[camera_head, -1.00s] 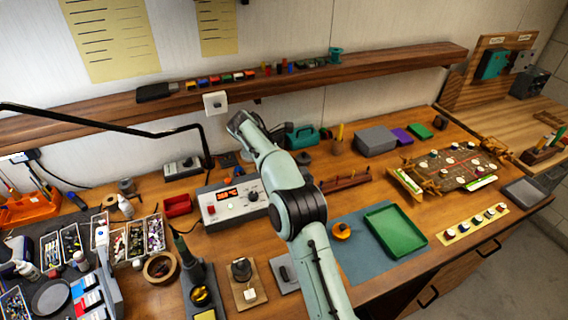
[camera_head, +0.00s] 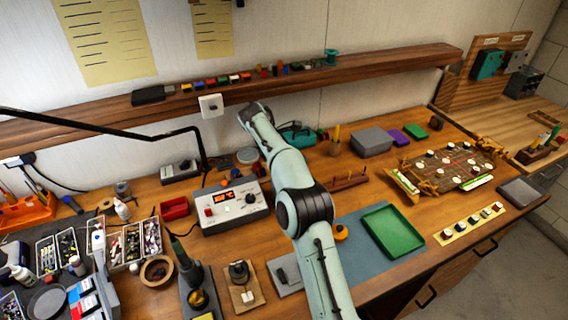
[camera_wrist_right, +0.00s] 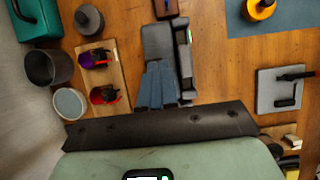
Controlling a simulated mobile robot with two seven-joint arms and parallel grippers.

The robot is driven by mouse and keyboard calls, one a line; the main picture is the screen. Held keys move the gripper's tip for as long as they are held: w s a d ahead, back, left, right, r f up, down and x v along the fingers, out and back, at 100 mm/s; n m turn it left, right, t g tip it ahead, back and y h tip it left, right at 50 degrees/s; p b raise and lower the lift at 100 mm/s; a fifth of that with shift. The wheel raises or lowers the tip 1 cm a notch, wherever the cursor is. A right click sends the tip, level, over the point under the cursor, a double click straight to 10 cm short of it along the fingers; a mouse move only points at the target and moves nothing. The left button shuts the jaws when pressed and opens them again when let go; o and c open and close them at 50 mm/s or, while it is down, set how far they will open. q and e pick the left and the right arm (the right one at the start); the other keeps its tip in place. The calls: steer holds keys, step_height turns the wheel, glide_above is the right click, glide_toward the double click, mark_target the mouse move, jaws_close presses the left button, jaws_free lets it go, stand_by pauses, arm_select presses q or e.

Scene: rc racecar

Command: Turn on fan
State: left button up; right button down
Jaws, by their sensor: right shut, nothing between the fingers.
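No fan can be made out for certain. A white square wall plate with a dark round centre (camera_head: 211,104) sits on the wall just below the shelf. My right arm reaches up from the bottom, with its wrist end just right of the plate and apart from it. My right gripper is hidden behind the arm in the head view. In the right wrist view the right gripper (camera_wrist_right: 166,35) shows dark and shut over the desk, with nothing held. My left gripper is not in view.
A white control box (camera_head: 228,205) with a red display stands left of my arm. A teal case (camera_head: 300,137) and a grey box (camera_head: 374,141) stand behind. A green tray (camera_head: 392,230) lies at right. A black lamp arm (camera_head: 110,129) crosses the left. The wooden shelf (camera_head: 290,75) runs above.

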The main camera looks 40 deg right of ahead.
steer(key=shift+d, duration=0.1)
stand_by(0.3)
steer(key=shift+r, duration=0.8)
steer(key=shift+r, duration=0.1)
